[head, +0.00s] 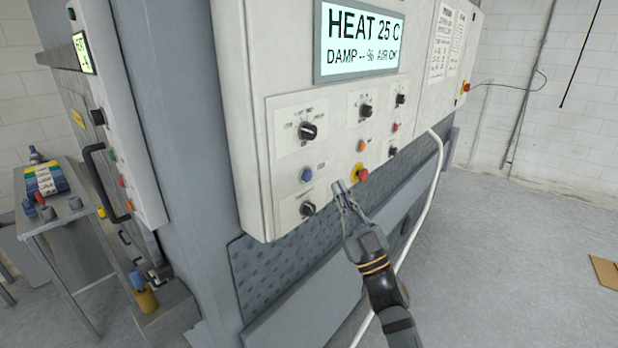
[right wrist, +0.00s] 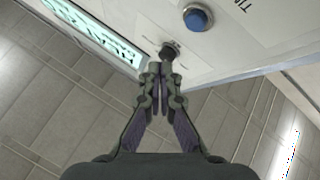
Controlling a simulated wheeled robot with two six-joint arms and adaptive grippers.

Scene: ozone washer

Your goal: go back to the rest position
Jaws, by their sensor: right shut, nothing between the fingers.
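My right gripper (head: 340,190) is shut and empty in front of the lower part of the control panel (head: 282,180) in the head view. I cannot tell whether the fingertips touch the knob. My left gripper is not in view.
The grey machine carries a display (head: 360,42) reading HEAT 25 C. A white hose (head: 432,190) hangs at the panel's right. A metal table (head: 60,215) with coloured items stands at the left. The floor (head: 510,260) at the right is mostly clear, with a brown board (head: 605,271) at the edge.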

